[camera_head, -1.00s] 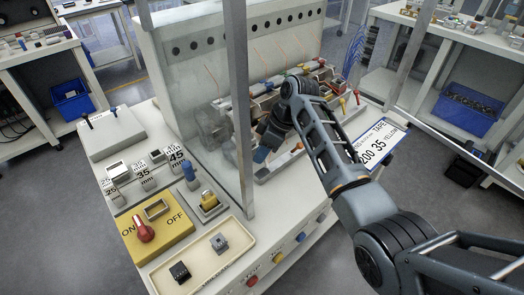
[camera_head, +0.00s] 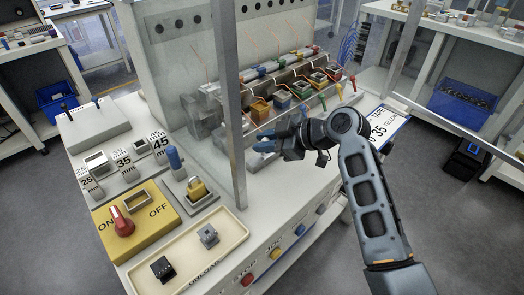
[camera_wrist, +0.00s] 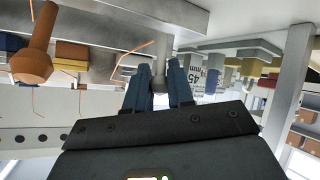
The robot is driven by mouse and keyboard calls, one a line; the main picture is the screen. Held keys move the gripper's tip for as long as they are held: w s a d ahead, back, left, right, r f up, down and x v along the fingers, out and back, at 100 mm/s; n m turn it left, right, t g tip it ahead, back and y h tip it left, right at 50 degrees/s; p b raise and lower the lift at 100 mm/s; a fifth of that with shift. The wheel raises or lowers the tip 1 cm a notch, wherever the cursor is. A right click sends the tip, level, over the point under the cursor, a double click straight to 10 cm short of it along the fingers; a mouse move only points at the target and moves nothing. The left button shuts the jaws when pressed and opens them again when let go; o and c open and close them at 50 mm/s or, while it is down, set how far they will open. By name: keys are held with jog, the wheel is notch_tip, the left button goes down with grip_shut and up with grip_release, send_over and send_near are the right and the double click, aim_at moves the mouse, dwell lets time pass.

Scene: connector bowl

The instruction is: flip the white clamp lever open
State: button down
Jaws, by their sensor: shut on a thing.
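My gripper (camera_head: 266,142) is in front of the left end of the row of clamps, its blue fingers pointing left. In the wrist view the two blue fingers (camera_wrist: 163,85) have a pale grey-white piece (camera_wrist: 161,76) between them. That piece looks like the white clamp lever, but its far end and pivot are hidden. In the head view I cannot make out the white lever beside the fingers.
A metal post (camera_head: 232,110) and clear panel stand just left of my gripper. Colored bins (camera_head: 282,100) sit behind the levers. A yellow ON/OFF panel (camera_head: 138,218), a padlock (camera_head: 196,187) and a cream tray (camera_head: 188,255) occupy the front left of the bench.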

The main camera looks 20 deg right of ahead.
jog(key=shift+s+d+f+n+t+y+b, duration=0.25)
jog(key=shift+t+b, duration=0.35)
jog(key=shift+b, duration=0.95)
jog(key=shift+s+a+f+n+t+y+b, duration=0.1)
jog(key=shift+s+f+t+y+b, duration=0.35)
jog(key=shift+b, duration=1.05)
jog(key=shift+r+t+b, duration=0.3)
jog(key=shift+t+b, duration=0.15)
jog(key=shift+b, duration=0.6)
jog(key=shift+d+r+b, duration=0.1)
jog(key=shift+r+b, duration=0.05)
jog(key=shift+b, duration=0.15)
jog(key=c, duration=1)
grip_release()
jog(key=shift+s, duration=0.15)
jog(key=v, duration=0.7)
jog(key=shift+s+d, duration=0.25)
